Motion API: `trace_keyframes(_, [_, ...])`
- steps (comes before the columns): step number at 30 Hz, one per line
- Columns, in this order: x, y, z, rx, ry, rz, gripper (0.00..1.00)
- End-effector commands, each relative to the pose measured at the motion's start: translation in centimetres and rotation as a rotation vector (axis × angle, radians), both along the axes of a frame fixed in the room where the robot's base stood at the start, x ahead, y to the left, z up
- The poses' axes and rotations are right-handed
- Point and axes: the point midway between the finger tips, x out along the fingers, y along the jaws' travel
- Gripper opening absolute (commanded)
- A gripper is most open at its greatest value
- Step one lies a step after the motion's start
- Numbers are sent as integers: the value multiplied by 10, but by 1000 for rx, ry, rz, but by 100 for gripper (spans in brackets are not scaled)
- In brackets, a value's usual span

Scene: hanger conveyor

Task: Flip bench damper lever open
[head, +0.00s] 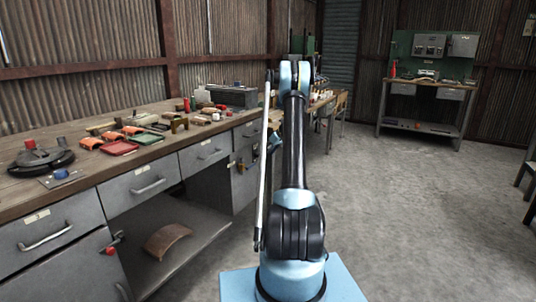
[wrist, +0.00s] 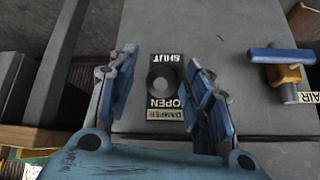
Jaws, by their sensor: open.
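The bench damper control shows in the wrist view as a dark plate with a round dark knob (wrist: 161,78) on a grey surface. It is probably the lever seen end-on, so I cannot tell its setting. My gripper (wrist: 160,62) is open and empty. Its two blue-grey fingers stand on either side of the plate, with the knob between them; contact is not visible. I cannot pick out the damper in the head view.
A blue-handled brass valve (wrist: 280,57) with an AIR label (wrist: 308,97) sits right of my fingers. A workbench (head: 22,195) with drawers, trays and tools runs along the left wall. A green-backed bench (head: 430,85) stands far off.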

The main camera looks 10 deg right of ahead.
Motion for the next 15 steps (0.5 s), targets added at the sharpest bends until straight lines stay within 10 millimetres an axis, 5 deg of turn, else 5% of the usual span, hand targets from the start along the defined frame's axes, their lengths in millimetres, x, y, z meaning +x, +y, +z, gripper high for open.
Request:
trace_keyframes(7, [-7,-6,12,1,2,0,46])
trace_keyframes(15, [-30,-25,52,0,0,-1,46])
